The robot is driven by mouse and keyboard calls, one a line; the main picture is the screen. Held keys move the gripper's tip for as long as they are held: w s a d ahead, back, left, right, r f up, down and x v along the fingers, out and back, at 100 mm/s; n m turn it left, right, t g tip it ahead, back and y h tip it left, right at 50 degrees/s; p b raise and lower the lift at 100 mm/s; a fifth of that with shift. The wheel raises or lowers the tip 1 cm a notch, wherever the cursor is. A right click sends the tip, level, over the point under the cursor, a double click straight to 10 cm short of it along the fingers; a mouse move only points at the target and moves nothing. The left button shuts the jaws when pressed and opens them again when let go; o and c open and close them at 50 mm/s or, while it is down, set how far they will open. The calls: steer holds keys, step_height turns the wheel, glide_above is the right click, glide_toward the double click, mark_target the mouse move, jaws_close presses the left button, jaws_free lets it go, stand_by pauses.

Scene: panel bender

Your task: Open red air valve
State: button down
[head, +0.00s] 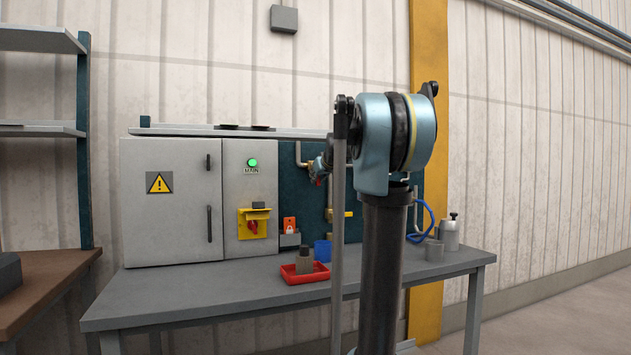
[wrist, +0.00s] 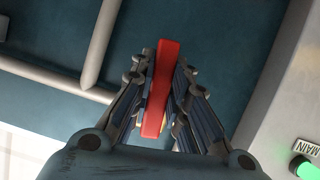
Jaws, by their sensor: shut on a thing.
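The red air valve handle (wrist: 163,85) shows in the wrist view as a red bar between the two fingers. My gripper (wrist: 161,95) is shut on it, with a finger against each side. In the wrist view the handle runs lengthwise between the fingers. A bit of brass shows beside it. In the head view my gripper (head: 319,168) is at the pipe on the dark blue panel (head: 290,185), with a little red showing there. My arm hides part of the panel, and the valve body is mostly hidden.
A grey cabinet (head: 165,225) with a green MAIN light (head: 252,162) and a yellow-backed red switch (head: 253,226) stands left of the panel.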

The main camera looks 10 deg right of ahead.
steer(key=c, duration=1.5)
jaws_free()
steer(key=shift+s, duration=0.1)
steer(key=v, duration=1.1)
steer(key=shift+s+r, duration=0.15)
steer(key=shift+s, duration=0.2)
